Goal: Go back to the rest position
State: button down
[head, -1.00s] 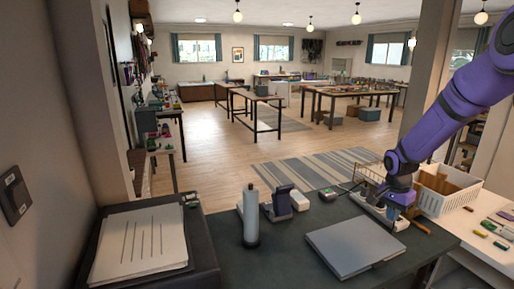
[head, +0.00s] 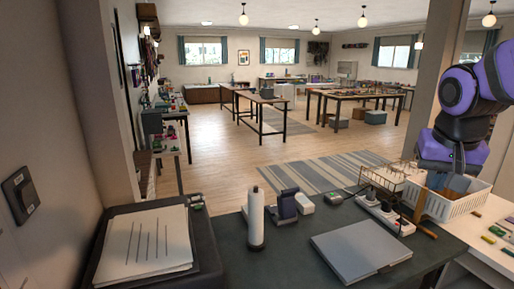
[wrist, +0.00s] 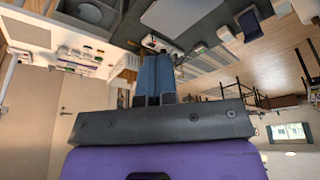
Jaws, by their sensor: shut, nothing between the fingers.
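My gripper (wrist: 154,62) shows in the wrist view as two blue fingers side by side, pressed together with nothing between them. In the head view my purple and black arm is folded at the upper right, its wrist end above the white basket (head: 452,205). The dark worktable (head: 285,262) lies below and to the left, clear of the arm.
A grey closed laptop-like slab (head: 360,243), a white roll on a stand (head: 256,218), a purple device (head: 284,205) and a white power strip (head: 385,214) are on the table. A wire rack (head: 388,178) stands near the basket. A pale pillar rises behind my arm.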

jog(key=s+a+r+n+t+y, duration=0.1)
jog(key=s+a+r+n+t, duration=0.1)
jog(key=s, duration=1)
jog(key=shift+s+a+r+n+y, duration=0.15)
jog(key=shift+s+a+n+y, duration=0.25)
jog(key=shift+n, duration=0.7)
jog(key=shift+w+a+r, duration=0.1)
jog(key=shift+w, duration=0.05)
dwell(0.3)
